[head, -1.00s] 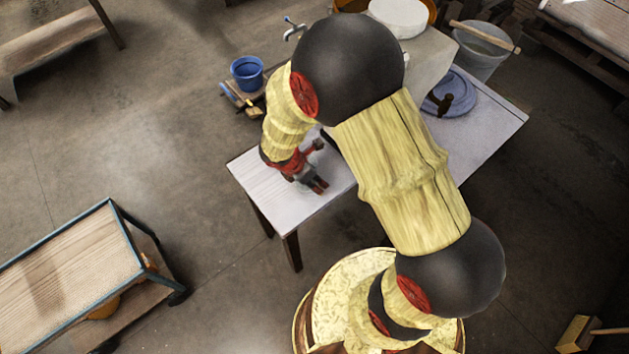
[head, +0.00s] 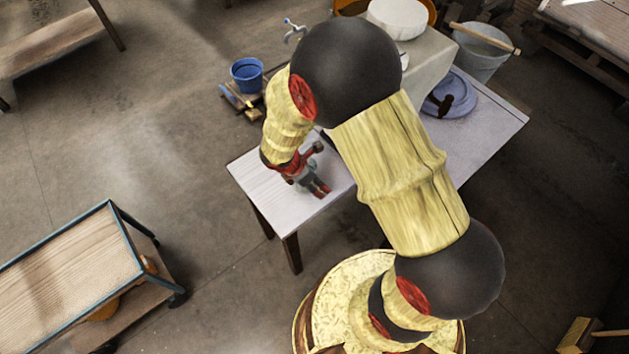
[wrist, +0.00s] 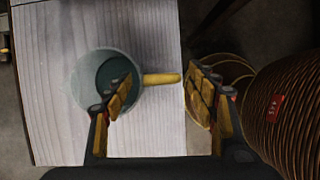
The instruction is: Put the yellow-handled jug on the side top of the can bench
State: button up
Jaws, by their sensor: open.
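The jug (wrist: 84,84) is a grey-blue round vessel with a yellow handle (wrist: 162,79) pointing right. It stands on a pale board top (wrist: 55,135) in the wrist view. My gripper (wrist: 160,84) is open, one finger over the jug's mouth and the other beyond the handle's free end. The handle lies between the fingers, and no grip on it shows. In the head view my gripper (head: 319,190) is over the near left end of the pale-topped bench (head: 262,180). I cannot make out the jug clearly there. I cannot tell which surface is the can bench's side top.
A blue-framed trolley (head: 75,255) with a wooden top stands at the lower left. A blue bucket (head: 247,74) is behind the bench. A blue-grey disc (head: 460,92) with a dark hammer lies at the bench's right part. A grey bucket (head: 483,55) stands behind it.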

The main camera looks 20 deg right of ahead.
notch_tip(320, 180, up, 20)
jog(key=s+a+m+y+p, duration=0.1)
jog(key=s+a+m+p, duration=0.1)
jog(key=m+p, duration=0.25)
jog(key=s+d+r+m+t+y, duration=0.1)
jog(key=s+r+m+t, duration=0.1)
jog(key=s+r+m, duration=0.4)
jog(key=s+d+r+m+t+y+b, duration=0.1)
jog(key=s+r+m+t+y, duration=0.1)
jog(key=s+r+m, duration=0.5)
notch_tip(320, 180, up, 6)
jog(key=m, duration=0.3)
jog(key=shift+s+d+r+m+t, duration=0.2)
jog(key=shift+d+m+t, duration=0.1)
jog(key=shift+m, duration=0.05)
notch_tip(320, 180, down, 4)
jog(key=b, duration=0.4)
jog(key=shift+f, duration=0.15)
